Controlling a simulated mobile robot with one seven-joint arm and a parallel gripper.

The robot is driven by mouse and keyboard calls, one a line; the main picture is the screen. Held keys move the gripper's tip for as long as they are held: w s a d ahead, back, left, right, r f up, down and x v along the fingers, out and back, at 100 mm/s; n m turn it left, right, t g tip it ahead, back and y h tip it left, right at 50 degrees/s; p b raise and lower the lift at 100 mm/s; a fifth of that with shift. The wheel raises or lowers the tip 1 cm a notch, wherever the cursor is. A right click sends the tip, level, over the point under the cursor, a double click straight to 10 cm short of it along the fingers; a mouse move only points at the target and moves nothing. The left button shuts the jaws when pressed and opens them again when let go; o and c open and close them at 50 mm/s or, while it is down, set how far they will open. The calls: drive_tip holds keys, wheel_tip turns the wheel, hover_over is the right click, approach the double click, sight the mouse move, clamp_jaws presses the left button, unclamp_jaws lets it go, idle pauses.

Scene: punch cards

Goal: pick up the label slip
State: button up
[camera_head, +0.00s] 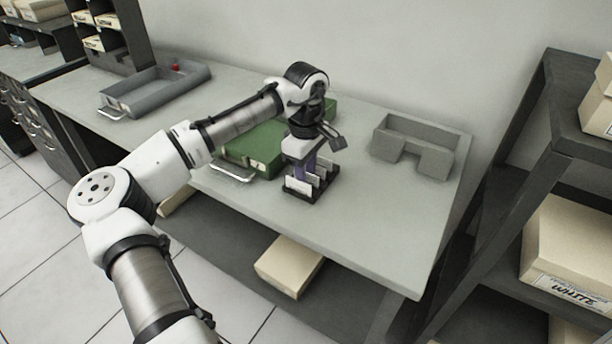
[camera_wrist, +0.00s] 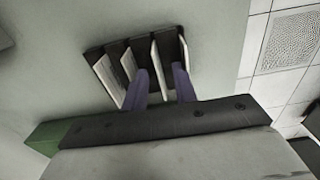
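White label slips stand upright in a small black slotted rack (camera_head: 304,196) near the front of the grey desk. The front slip (camera_head: 297,184) shows its face in the head view. In the wrist view the rack (camera_wrist: 117,46) holds several slips in a row. My gripper (camera_head: 314,166) points down over the rack, with its purple fingers low among the slips. In the wrist view the gripper (camera_wrist: 160,82) has its fingers apart, with one slip (camera_wrist: 158,68) between them and visible gaps beside it. The fingertips are partly hidden behind slips.
A green box (camera_head: 250,146) lies just left of my gripper. A grey notched holder (camera_head: 413,146) stands at the desk's right end. A grey tray (camera_head: 155,92) is at the far left. A dark shelf with boxes stands at the right. The front right desk top is clear.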

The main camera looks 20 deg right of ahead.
drive_tip(key=shift+f, duration=0.15)
clamp_jaws()
idle(0.4)
